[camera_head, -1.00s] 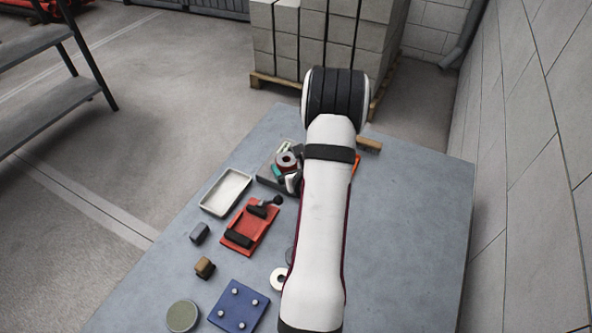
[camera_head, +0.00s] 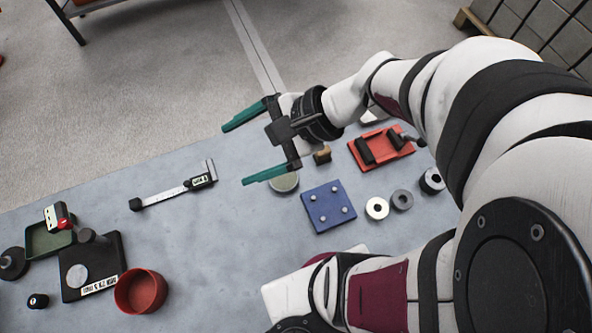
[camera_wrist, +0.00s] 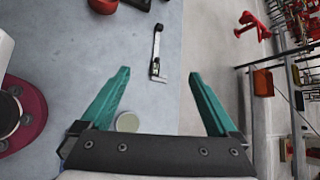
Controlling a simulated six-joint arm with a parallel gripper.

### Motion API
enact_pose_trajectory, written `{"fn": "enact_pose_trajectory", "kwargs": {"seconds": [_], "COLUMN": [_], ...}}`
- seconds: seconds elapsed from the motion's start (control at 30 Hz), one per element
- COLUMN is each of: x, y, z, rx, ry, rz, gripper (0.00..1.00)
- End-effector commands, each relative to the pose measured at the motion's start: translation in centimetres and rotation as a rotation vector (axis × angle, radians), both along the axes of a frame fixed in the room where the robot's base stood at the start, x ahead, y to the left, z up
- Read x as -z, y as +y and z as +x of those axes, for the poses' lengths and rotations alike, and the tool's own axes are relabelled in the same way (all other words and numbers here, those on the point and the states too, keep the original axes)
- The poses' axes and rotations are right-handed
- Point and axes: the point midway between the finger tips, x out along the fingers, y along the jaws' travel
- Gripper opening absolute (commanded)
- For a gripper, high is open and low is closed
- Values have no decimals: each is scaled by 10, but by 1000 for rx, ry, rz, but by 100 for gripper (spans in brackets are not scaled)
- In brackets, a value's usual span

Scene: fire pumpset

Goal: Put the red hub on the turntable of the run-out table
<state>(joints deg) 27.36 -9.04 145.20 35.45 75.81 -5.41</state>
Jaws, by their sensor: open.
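A red, round, hollow piece (camera_head: 141,291), like a cup, stands near the front left of the table; it may be the red hub. Its edge also shows at the top of the wrist view (camera_wrist: 103,5). Left of it lies a black plate (camera_head: 107,248) with a small post and a silver disc (camera_head: 77,276), which look like the run-out table and its turntable. My gripper (camera_head: 232,155) has green fingers, spread wide with nothing between them. It is above the table's far edge, right of and beyond the red piece, and apart from it. It also shows in the wrist view (camera_wrist: 159,74).
A caliper (camera_head: 178,190) lies between my gripper and the black plate. A blue pegged plate (camera_head: 328,206), a white ring (camera_head: 377,208) and a red fixture (camera_head: 382,147) are at right. The table's front middle is clear.

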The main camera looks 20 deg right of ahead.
Motion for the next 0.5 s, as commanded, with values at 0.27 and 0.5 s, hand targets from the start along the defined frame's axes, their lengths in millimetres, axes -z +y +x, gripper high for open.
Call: {"fn": "enact_pose_trajectory", "kwargs": {"seconds": [0.27,0.5], "x": [14,14], "y": [-24,-31], "z": [-112,-114], "rx": [-802,-834], "ry": [-81,-85], "rz": [-684,-728], "gripper": [95,95]}}
